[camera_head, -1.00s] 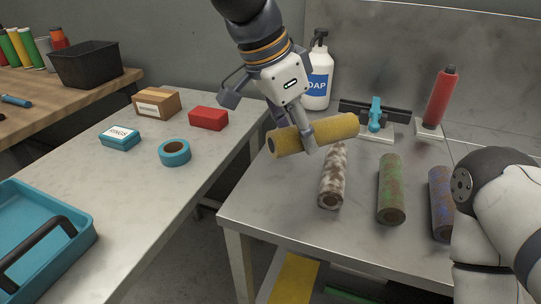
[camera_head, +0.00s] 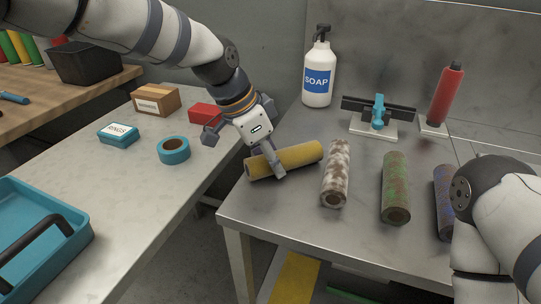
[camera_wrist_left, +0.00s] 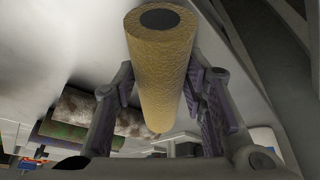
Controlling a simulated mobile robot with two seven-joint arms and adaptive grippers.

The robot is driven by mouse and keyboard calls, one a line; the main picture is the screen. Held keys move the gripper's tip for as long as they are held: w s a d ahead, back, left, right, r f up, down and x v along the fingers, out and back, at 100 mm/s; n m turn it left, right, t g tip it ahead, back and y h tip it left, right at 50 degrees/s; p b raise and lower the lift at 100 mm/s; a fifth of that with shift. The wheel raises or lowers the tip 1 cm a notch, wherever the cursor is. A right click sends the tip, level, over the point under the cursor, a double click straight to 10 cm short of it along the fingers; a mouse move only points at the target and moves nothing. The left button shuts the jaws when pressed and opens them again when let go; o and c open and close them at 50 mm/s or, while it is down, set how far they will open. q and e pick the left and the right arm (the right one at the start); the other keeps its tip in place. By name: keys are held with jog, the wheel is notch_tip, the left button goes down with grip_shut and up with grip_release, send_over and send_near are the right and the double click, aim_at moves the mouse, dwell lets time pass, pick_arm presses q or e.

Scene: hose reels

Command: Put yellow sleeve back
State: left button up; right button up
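The yellow sleeve (camera_head: 300,155) is between the fingers of my left gripper (camera_head: 268,167), near the left edge of the metal table. It lies roughly level, its right end slightly higher in the head view. In the left wrist view, the finger pads press on both sides of the yellow sleeve (camera_wrist_left: 163,70), with its dark-centred end towards the camera. I cannot tell whether it touches the table. My right arm shows at the right edge, but its gripper is out of view.
A white-and-rust sleeve (camera_head: 336,172), a green-and-rust sleeve (camera_head: 396,187) and a blue-and-rust sleeve (camera_head: 444,200) lie to the right on the metal table (camera_head: 300,215).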

pick_arm(q)
jog(key=o, duration=0.3)
jog(key=shift+o, duration=0.2)
jog(key=shift+r, duration=0.3)
jog(key=v, duration=1.2)
jog(key=shift+p, duration=0.45)
pick_arm(e)
jog(key=shift+w+r, duration=0.5)
jog(key=shift+w, duration=0.05)
pick_arm(q)
jog(key=shift+f, duration=0.15)
